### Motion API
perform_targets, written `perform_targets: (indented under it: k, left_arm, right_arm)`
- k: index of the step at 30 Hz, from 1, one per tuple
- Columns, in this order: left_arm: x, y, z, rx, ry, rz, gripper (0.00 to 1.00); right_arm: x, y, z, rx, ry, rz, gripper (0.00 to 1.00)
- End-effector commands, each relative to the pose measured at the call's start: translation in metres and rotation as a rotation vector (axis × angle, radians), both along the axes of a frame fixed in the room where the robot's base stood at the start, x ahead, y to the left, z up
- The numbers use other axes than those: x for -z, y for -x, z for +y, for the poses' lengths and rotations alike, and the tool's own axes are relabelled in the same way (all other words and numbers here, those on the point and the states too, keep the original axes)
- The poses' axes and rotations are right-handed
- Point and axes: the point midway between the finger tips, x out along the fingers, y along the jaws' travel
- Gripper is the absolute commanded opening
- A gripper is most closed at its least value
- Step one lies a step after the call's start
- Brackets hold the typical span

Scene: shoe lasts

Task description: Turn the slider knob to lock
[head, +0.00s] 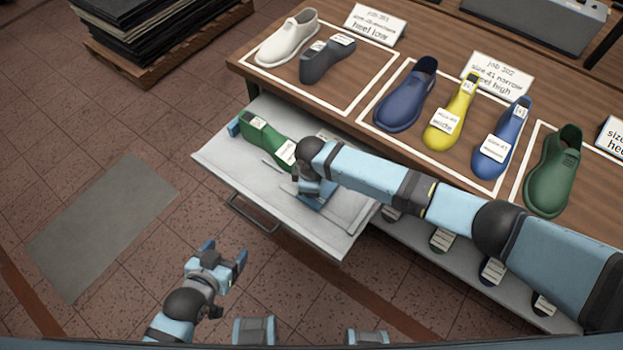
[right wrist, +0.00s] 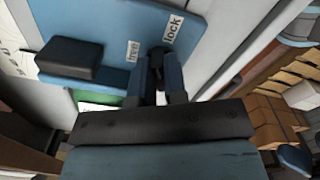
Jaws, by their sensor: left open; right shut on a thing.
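The slider knob (right wrist: 156,62) is small and dark and sits on a blue plate (right wrist: 110,22) with white "free" (right wrist: 133,51) and "lock" (right wrist: 173,29) labels. My right gripper (right wrist: 160,90) is shut on the knob, just below the labels; the fingers partly hide it, so its exact angle is unclear. A black block (right wrist: 70,59) stands on the plate to the left. In the head view my right gripper (head: 312,190) is over the pulled-out grey tray (head: 225,160), and its wrist hides the knob. My left gripper (head: 222,258) is open and empty, above the floor.
A green last (head: 262,140) lies on the tray near a blue end piece (head: 234,128). Shoes and lasts stand on the wooden table (head: 410,40) behind, with labelled lasts on a shelf under it.

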Motion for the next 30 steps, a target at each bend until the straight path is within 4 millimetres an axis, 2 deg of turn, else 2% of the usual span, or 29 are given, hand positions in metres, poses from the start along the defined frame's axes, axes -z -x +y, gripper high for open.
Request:
perform_targets:
  k: [1, 9, 18, 30]
  left_arm:
    - [-0.012, 0.0, 0.0, 0.0, 0.001, -0.002, 0.77]
    - [-0.036, -0.002, 0.004, -0.008, -0.003, -0.011, 0.77]
    - [-0.043, 0.0, 0.009, -0.017, -0.012, -0.004, 0.77]
    - [-0.047, 0.002, 0.008, -0.019, -0.01, -0.002, 0.77]
  right_arm:
    - [-0.006, 0.002, 0.001, 0.045, -0.003, 0.004, 0.0]
    - [-0.004, 0.002, 0.001, 0.271, -0.001, 0.003, 0.0]
    - [-0.003, 0.001, 0.002, 0.433, -0.002, 0.0, 0.0]
    - [-0.001, 0.001, 0.002, 0.497, -0.001, -0.001, 0.0]
